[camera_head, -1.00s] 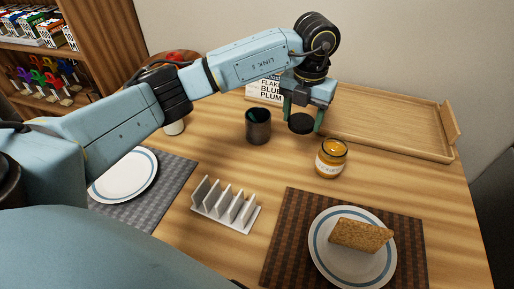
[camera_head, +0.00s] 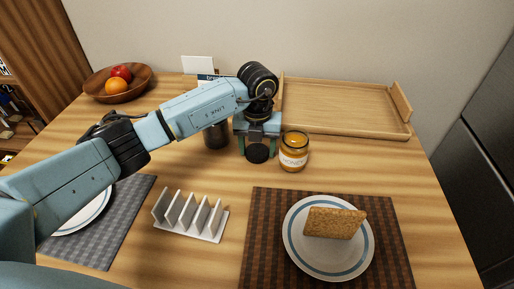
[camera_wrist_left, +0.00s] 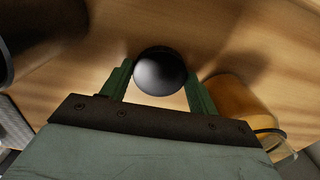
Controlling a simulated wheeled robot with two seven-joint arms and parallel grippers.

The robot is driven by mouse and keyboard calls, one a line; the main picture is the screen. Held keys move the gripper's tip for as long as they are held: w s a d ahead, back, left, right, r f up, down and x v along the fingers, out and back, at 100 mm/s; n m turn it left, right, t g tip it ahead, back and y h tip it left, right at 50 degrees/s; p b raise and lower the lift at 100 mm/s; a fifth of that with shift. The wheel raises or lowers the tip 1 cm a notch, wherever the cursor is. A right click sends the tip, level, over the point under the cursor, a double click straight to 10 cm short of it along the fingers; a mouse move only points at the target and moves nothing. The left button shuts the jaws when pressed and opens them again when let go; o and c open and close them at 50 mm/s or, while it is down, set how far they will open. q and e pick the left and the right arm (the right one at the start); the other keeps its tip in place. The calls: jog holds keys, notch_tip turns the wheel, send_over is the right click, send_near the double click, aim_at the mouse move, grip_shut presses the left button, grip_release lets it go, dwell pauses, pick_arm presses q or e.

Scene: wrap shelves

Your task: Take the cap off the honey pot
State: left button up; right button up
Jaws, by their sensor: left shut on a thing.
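The honey pot (camera_head: 294,154) is a glass jar of amber honey with a white label. It stands upright on the table with its top uncovered. The black round cap (camera_head: 257,153) is apart from the pot, just left of it. My left gripper (camera_head: 257,148) points down and is shut on the cap, a green finger on each side. In the left wrist view the cap (camera_wrist_left: 160,72) sits between the fingertips, with the pot (camera_wrist_left: 240,106) beside the right finger. I cannot tell whether the cap touches the table. My right gripper is not in view.
A dark cup (camera_head: 216,136) stands just left of the gripper. A wooden tray (camera_head: 340,108) lies behind. A white toast rack (camera_head: 190,216) and a plate with bread (camera_head: 327,263) are in front. A fruit bowl (camera_head: 118,86) is at the back left.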

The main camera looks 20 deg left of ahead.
pick_arm(q)
jog(key=shift+f, duration=0.15)
jog(key=o, duration=0.8)
